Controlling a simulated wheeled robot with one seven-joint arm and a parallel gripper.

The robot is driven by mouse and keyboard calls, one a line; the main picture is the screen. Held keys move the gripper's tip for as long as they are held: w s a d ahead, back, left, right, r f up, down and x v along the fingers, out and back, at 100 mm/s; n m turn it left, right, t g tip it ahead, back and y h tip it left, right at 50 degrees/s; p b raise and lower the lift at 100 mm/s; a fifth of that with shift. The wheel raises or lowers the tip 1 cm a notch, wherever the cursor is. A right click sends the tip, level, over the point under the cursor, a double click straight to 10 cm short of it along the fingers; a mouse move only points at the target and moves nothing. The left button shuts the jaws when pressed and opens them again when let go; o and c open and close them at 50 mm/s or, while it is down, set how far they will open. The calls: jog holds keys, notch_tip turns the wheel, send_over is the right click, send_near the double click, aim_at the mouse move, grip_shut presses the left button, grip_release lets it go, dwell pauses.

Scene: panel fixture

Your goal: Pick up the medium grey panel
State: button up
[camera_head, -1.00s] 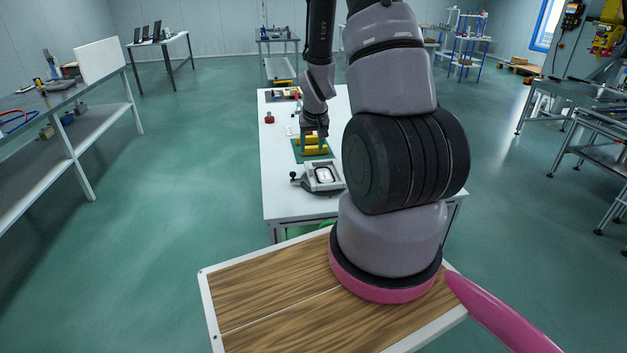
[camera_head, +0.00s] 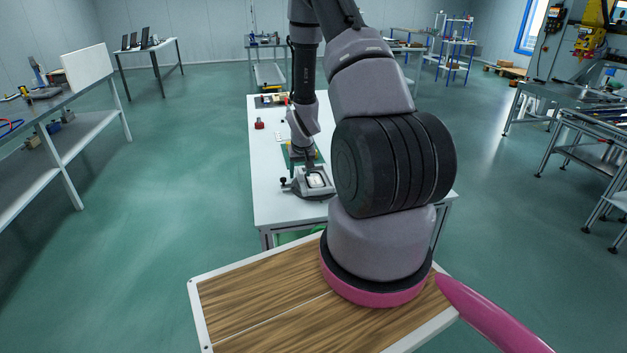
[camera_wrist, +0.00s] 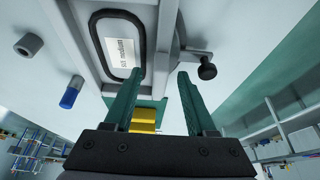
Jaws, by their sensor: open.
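A light grey panel (camera_wrist: 118,40) with a black rounded frame and a white label sits in the grey fixture on the white table. The label's small print seems to include "medium". In the head view the panel (camera_head: 316,181) shows as a pale plate in the fixture (camera_head: 298,188), partly behind my gripper. My gripper (camera_wrist: 157,86) is open, with two green fingers and nothing between them. In the wrist view its fingertips appear near the panel's lower right end; I cannot tell whether they touch anything. In the head view my gripper (camera_head: 303,165) is over the fixture's far side.
A black knob (camera_wrist: 207,71) sticks out from the fixture. A yellow block (camera_wrist: 145,120) on the green mat lies behind the fingers. A blue-capped cylinder (camera_wrist: 72,92) and a grey ring (camera_wrist: 28,44) are beside the fixture. A red object (camera_head: 259,124) stands near the table's left edge.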

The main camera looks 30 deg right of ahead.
grip_shut()
jog(key=shift+r, duration=0.1)
